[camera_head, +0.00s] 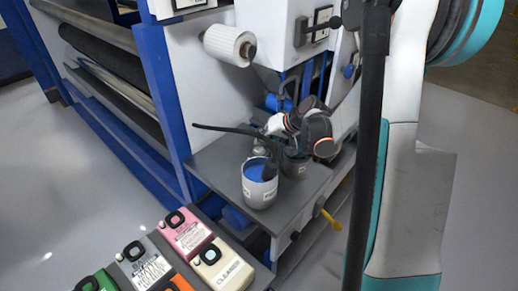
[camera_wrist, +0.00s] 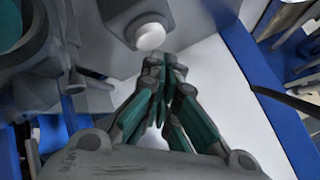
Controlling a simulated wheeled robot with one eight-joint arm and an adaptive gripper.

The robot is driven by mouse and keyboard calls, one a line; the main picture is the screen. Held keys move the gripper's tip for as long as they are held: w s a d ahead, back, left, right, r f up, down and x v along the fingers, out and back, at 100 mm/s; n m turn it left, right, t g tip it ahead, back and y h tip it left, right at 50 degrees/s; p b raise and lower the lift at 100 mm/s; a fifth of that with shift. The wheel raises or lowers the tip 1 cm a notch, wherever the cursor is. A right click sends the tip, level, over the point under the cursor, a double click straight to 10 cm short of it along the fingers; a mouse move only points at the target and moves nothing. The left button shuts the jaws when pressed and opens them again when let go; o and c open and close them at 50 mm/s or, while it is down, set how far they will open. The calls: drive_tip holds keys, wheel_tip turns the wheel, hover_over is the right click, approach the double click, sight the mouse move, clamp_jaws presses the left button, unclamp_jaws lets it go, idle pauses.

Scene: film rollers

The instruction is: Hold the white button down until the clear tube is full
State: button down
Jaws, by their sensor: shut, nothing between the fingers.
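The round white button (camera_wrist: 150,37) sticks out of a dark grey housing (camera_wrist: 128,14) at the top middle of the wrist view. My gripper (camera_wrist: 164,62) has its grey and teal fingers together with nothing between them. Its tips are just below and right of the button in that picture. I cannot tell whether they touch it. In the head view my dark wrist hangs over the grey shelf and hides this spot. I cannot make out the clear tube in either view.
A grey-white cup with blue contents (camera_head: 260,186) stands on the grey shelf (camera_head: 216,165), beside a darker cup (camera_head: 296,167) under my wrist. A black hose reaches over the shelf. Labelled containers, including a pink one (camera_head: 187,235) and a cream one (camera_head: 222,268), stand in front.

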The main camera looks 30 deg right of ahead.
sight(261, 147)
drive_tip(key=shift+f+b, duration=0.3)
drive_tip(key=shift+f, duration=0.1)
drive_tip(key=shift+f+b, duration=0.4)
drive_tip(key=shift+f, duration=0.05)
idle(0.6)
drive_tip(key=shift+r, duration=0.15)
idle(2.2)
drive_tip(key=shift+r+p, duration=0.6)
drive_tip(key=shift+r, duration=0.15)
drive_tip(key=shift+r+p, duration=1.65)
drive_tip(key=shift+r, duration=0.85)
